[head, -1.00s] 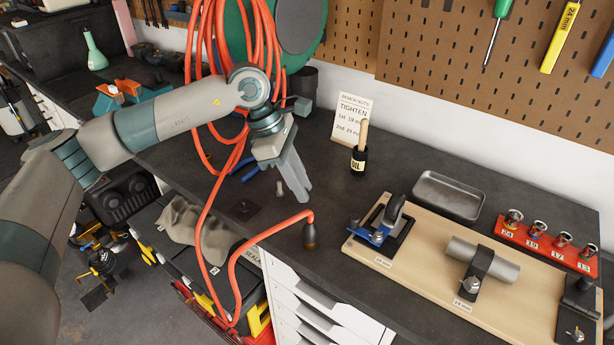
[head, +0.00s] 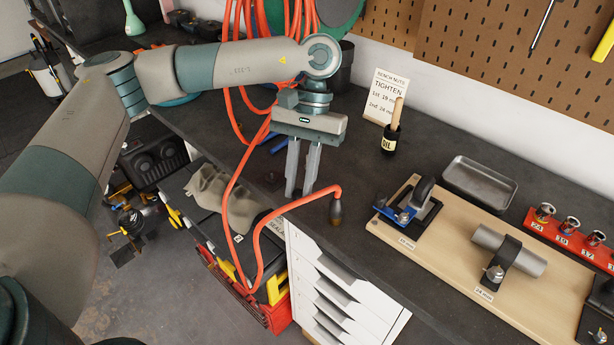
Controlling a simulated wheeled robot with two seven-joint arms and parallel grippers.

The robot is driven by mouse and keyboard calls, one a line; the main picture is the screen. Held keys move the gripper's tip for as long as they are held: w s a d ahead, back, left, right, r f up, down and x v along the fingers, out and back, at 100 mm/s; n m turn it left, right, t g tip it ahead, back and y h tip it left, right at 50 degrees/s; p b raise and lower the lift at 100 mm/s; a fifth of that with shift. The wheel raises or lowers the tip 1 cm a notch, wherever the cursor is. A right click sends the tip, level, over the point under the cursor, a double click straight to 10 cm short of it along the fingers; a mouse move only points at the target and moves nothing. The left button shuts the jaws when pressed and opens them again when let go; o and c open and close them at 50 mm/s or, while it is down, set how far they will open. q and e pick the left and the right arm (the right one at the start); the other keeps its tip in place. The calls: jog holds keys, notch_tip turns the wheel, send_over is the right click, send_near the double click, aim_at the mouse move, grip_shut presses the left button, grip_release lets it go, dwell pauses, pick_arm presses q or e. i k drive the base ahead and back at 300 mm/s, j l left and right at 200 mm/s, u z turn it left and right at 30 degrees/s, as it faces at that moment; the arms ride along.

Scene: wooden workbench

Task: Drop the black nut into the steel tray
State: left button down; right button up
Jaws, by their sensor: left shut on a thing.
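My left gripper (head: 300,192) points down over the front part of the dark bench, left of the board with the clamps. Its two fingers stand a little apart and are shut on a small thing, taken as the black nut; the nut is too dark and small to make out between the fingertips. The steel tray (head: 479,186) is a shallow, empty grey rectangle on the bench, right of the gripper and behind the wooden board. My right gripper is out of view.
An orange hose (head: 250,150) hangs beside the gripper, its dark end (head: 336,211) near the bench edge. The wooden board (head: 450,235) carries clamps; a red socket rack (head: 566,240) lies right.

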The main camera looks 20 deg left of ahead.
aim_at(470, 185)
jog(key=z, duration=1.7)
jog(key=k+j, duration=0.35)
